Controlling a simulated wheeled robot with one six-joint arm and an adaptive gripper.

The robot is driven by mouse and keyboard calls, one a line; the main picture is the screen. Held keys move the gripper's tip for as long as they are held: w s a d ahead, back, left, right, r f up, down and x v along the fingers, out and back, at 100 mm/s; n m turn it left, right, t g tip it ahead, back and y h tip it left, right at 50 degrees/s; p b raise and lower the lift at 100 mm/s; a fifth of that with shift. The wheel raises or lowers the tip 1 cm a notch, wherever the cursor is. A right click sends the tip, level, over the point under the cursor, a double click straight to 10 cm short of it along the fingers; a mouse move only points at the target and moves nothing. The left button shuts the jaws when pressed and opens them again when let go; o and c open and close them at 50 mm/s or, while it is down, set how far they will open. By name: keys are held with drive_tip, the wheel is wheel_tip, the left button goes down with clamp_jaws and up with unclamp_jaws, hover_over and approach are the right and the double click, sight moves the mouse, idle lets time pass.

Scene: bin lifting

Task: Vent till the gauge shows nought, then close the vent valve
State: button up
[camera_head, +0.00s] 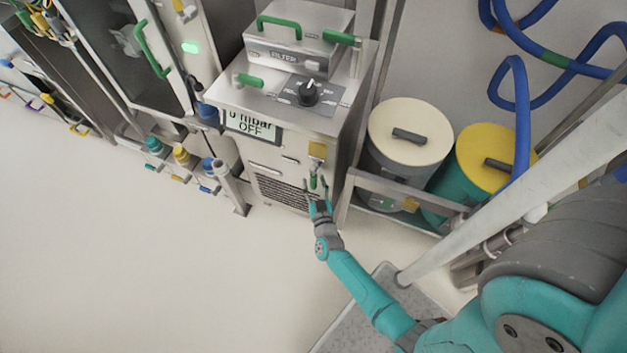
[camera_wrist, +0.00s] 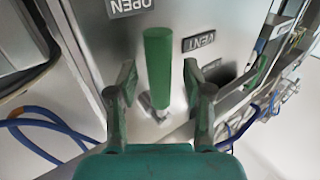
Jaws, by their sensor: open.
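The gauge display (camera_head: 251,124) on the front of the steel cabinet reads "0 mbar" with "OFF" below. The vent valve's green handle (camera_head: 313,181) is low on the same front. In the wrist view the handle (camera_wrist: 158,62) runs from its metal pivot toward a plate marked "OPEN" (camera_wrist: 130,6). A "VENT" plate (camera_wrist: 198,40) is beside it. My gripper (camera_head: 315,187) is at the valve, its fingers apart. In the wrist view one finger is on each side of the handle, with gaps showing; neither visibly grips it.
The cabinet top carries a filter box (camera_head: 300,45), a black knob (camera_head: 309,92) and other green handles. Two lidded drums, white (camera_head: 410,132) and yellow (camera_head: 485,155), stand at right behind a steel rail. Blue hoses hang above. The floor (camera_head: 130,260) at left is clear.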

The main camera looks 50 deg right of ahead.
drive_tip(key=shift+w+d, duration=0.45)
drive_tip(key=shift+w, duration=0.1)
clamp_jaws()
